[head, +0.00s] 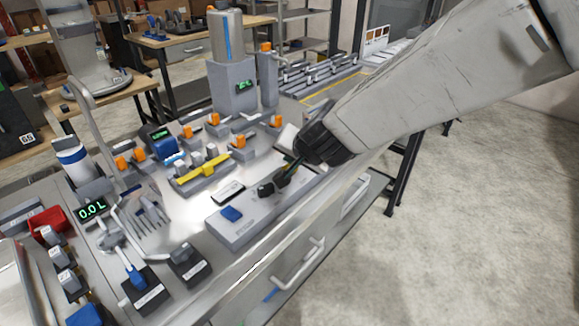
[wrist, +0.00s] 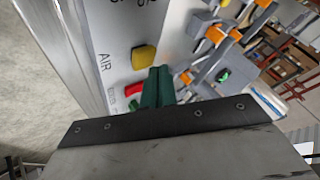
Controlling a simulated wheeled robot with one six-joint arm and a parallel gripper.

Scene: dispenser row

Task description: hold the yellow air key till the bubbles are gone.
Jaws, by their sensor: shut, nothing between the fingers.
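The yellow air key (wrist: 145,57) is a small rounded button on a pale panel in the wrist view, near the printed word AIR. My gripper (wrist: 158,72) is shut and empty. Its green fingertips appear just below and right of the yellow key in that view; I cannot tell whether they touch it. In the head view my gripper (head: 272,186) is over the low grey key box (head: 242,230), and the yellow key cannot be made out there. No bubbles can be made out in either view.
A red key (wrist: 134,89) is beside the yellow one. A blue key (head: 231,213) is at the box's left end. A yellow bar (head: 203,173) and several orange-topped valves (head: 240,141) stand behind. A tall grey cylinder (head: 226,38) with a blue stripe is at the back.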

